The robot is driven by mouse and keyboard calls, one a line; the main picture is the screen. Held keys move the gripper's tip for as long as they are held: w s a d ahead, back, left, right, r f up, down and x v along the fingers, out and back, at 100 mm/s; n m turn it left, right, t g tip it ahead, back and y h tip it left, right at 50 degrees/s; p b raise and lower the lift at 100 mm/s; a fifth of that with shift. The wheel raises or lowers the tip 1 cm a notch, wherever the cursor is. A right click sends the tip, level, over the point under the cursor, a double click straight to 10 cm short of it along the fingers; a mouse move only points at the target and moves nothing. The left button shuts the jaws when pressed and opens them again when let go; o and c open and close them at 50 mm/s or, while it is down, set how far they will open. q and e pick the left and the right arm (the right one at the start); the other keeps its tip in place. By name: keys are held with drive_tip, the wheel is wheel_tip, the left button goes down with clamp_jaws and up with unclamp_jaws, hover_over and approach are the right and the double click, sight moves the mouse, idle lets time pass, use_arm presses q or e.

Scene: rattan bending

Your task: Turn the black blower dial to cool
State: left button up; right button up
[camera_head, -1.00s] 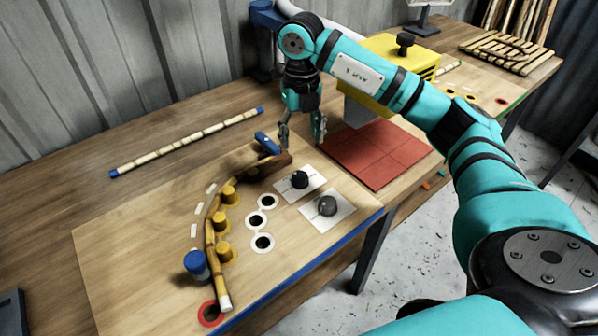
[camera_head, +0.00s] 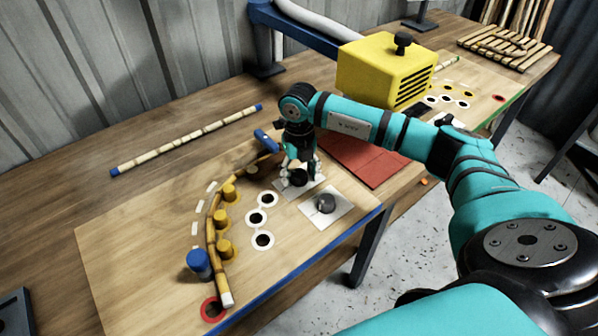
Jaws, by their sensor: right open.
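The black dial (camera_head: 299,178) sits on a white plate (camera_head: 283,187) on the wooden board and is partly hidden by my right gripper. My right gripper (camera_head: 298,180) points down at this dial, with its open fingers low on either side of it. I cannot tell whether they touch the dial. A second, dark grey dial (camera_head: 326,203) stands on its own white plate (camera_head: 338,216), nearer the board's front edge, clear of the gripper. Any marks on the plates are too small to read. The yellow blower (camera_head: 375,75) stands behind my right arm. My left gripper is not in view.
A curved rattan rod (camera_head: 212,240) bends along several yellow pegs (camera_head: 224,248), with a blue peg (camera_head: 199,264) at its near end. A blue-handled clamp (camera_head: 265,141) is close behind the gripper. A red mat (camera_head: 365,160) lies to the right. A straight rod (camera_head: 187,140) lies at the back.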

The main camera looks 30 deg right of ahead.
drive_tip(key=c, duration=1.1)
drive_tip(key=shift+c, duration=0.2)
drive_tip(key=shift+f+n+b, duration=0.1)
drive_tip(key=shift+n+b, duration=0.4)
drive_tip(key=shift+n, duration=0.1)
drive_tip(key=n+b, duration=0.2)
drive_tip(key=n, duration=0.2)
drive_tip(key=shift+b, duration=0.3)
drive_tip(key=n+b, duration=0.2)
drive_tip(key=n, duration=0.2)
drive_tip(key=shift+w+n+b, duration=0.1)
drive_tip(key=shift+n+b, duration=0.55)
drive_tip(key=shift+n, duration=0.65)
